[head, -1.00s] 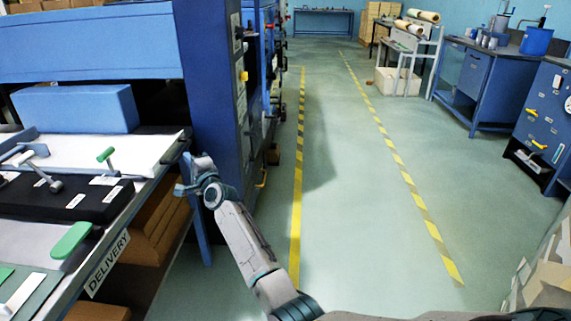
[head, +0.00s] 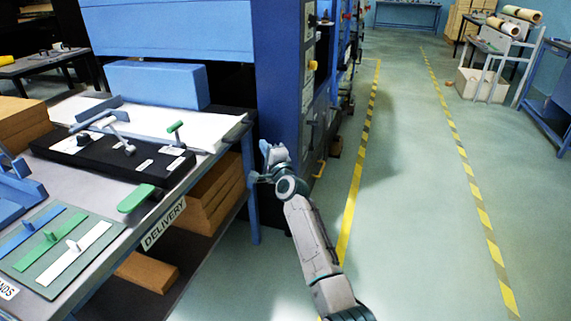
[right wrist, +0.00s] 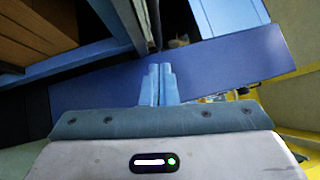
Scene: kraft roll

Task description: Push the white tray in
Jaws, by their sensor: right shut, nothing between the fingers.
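A flat white sheet-like surface (head: 205,130), which may be the white tray, lies on the delivery table in the head view. It is below the blue block and behind a black labelled box (head: 105,158). I cannot tell how far out it sits. My right gripper (head: 267,158) is shut and empty, just right of the delivery table's corner and in front of the dark blue machine column. In the right wrist view its two fingers (right wrist: 157,85) are together, with a blue panel beyond. My left gripper is not in view.
The delivery table (head: 213,165) has brown stacks (head: 210,200) under it. A green handle (head: 135,198) and a board with blue, green and white strips (head: 60,245) are at its front. The dark blue machine (head: 285,95) stands behind. The aisle floor (head: 415,220) on the right is clear.

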